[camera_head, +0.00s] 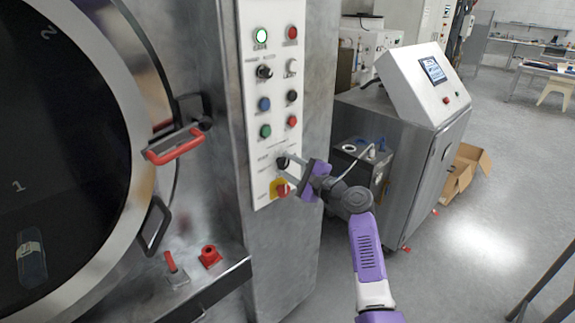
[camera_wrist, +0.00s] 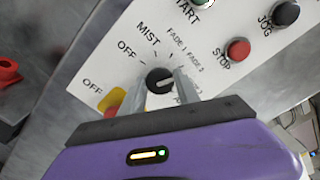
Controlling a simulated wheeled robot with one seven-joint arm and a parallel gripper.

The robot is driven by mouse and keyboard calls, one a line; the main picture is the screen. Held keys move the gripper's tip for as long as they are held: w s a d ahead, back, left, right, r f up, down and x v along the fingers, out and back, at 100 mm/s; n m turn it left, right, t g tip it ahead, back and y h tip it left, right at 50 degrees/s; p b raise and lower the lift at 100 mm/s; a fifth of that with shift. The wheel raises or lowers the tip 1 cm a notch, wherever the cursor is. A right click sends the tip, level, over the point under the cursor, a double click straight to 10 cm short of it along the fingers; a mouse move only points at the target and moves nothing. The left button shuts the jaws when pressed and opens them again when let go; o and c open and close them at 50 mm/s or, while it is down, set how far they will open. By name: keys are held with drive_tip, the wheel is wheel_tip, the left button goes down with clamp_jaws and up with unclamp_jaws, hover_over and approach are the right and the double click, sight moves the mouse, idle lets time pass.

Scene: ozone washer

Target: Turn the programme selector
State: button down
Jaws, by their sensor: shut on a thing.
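The programme selector (camera_head: 282,160) is a small black knob low on the white control panel (camera_head: 268,90). In the wrist view the selector (camera_wrist: 158,78) sits between the two grey fingers, with labels OFF, MIST, FADE 1 and FADE 2 around it. Further labels are partly hidden by a finger. A pale pointer mark on the knob appears to face right, away from OFF. My gripper (camera_head: 285,170) is at the panel, and its fingers (camera_wrist: 160,86) are shut on the knob, one on each side.
A red switch on a yellow plate (camera_head: 279,188) lies just below the selector, close to a finger. Several push buttons and another black knob (camera_head: 264,72) sit above. A red door handle (camera_head: 176,147) projects at left. A grey cabinet (camera_head: 410,150) stands behind my arm.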

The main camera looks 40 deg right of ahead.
drive_tip(key=shift+d+f, duration=0.1)
drive_tip(key=c, duration=0.9)
unclamp_jaws()
drive_tip(key=shift+s, duration=0.1)
drive_tip(key=s+b, duration=0.1)
drive_tip(key=s, duration=0.6)
drive_tip(key=shift+s+b, duration=0.35)
drive_tip(key=shift+b, duration=0.05)
drive_tip(key=shift+d, duration=0.1)
